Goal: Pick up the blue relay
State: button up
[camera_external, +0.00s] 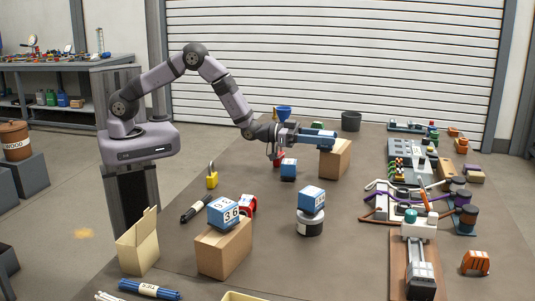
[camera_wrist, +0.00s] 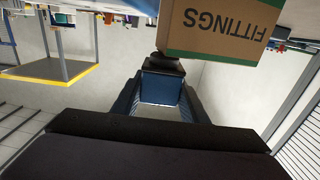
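I cannot tell which is the relay.
The FITTINGS carton (camera_wrist: 222,28) is close to my fingertips in the wrist view. A carton (camera_external: 224,249) and an open box (camera_external: 138,243) stand at the front. A yellow padlock (camera_external: 212,176) lies left. Pipes and equipment (camera_external: 410,205) fill the right side.

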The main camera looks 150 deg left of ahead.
jog(key=shift+r, duration=0.1)
jog(key=shift+c, duration=0.4)
notch_tip(320, 180, up, 10)
jog(key=shift+f+b, duration=0.1)
jog(key=shift+b, duration=0.75)
jog(key=a+b, duration=0.2)
jog(key=b, duration=0.1)
jog(key=shift+w+a+f+b, duration=0.1)
jog(key=shift+a+f+b, duration=0.1)
jog(key=shift+b, duration=0.2)
jog(key=shift+a+b, duration=0.95)
jog(key=shift+b, duration=0.05)
send_over(336, 148)
jog(key=shift+w+d+f+p, duration=0.1)
jog(key=shift+f+p, duration=0.1)
jog(key=shift+f, duration=2.1)
jog(key=shift+d+f+p, duration=0.1)
jog(key=shift+f+p, duration=0.1)
jog(key=shift+f, duration=2.1)
jog(key=shift+f, duration=0.2)
jog(key=o, duration=1.2)
